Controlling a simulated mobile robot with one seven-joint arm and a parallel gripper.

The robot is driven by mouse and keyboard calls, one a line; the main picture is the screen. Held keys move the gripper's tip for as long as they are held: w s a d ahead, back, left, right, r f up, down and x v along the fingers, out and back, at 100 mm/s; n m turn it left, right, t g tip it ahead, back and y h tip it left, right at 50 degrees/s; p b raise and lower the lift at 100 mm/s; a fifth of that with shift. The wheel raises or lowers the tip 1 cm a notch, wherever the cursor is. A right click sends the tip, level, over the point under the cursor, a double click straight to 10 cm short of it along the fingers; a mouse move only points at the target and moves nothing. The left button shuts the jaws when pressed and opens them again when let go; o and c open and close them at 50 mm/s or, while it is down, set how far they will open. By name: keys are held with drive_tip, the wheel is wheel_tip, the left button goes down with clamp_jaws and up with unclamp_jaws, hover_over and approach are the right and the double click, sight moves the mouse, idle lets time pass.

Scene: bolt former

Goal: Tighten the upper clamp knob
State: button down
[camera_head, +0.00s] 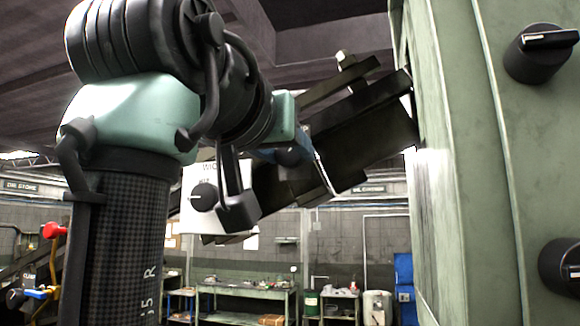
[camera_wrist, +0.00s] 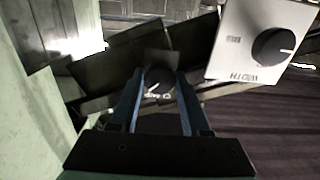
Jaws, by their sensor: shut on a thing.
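In the wrist view, my gripper (camera_wrist: 160,84) is shut on a round dark knob (camera_wrist: 158,79), with a blue finger on each side of it. The knob has a white pointer line and a small label below it that I cannot read. It sits on a dark slanted bar assembly. In the head view, my gripper (camera_head: 283,154) reaches the same dark knob (camera_head: 290,157) on the assembly, partly hidden by my wrist. I cannot read from the pictures whether it is the upper clamp knob.
A white panel marked WIDTH with a black knob (camera_wrist: 272,47) stands beside the bars; that knob also shows in the head view (camera_head: 204,197). A green machine housing (camera_head: 450,130) with large black knobs (camera_head: 540,52) closes the right side. Workbenches (camera_head: 240,292) stand far behind.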

drive_tip(key=n, duration=0.8)
drive_tip(key=shift+d, duration=0.1)
drive_tip(key=n, duration=0.3)
drive_tip(key=shift+c, duration=1.2)
unclamp_jaws()
drive_tip(key=b+v, duration=0.3)
drive_tip(key=v, duration=0.5)
drive_tip(key=shift+s+r, duration=0.1)
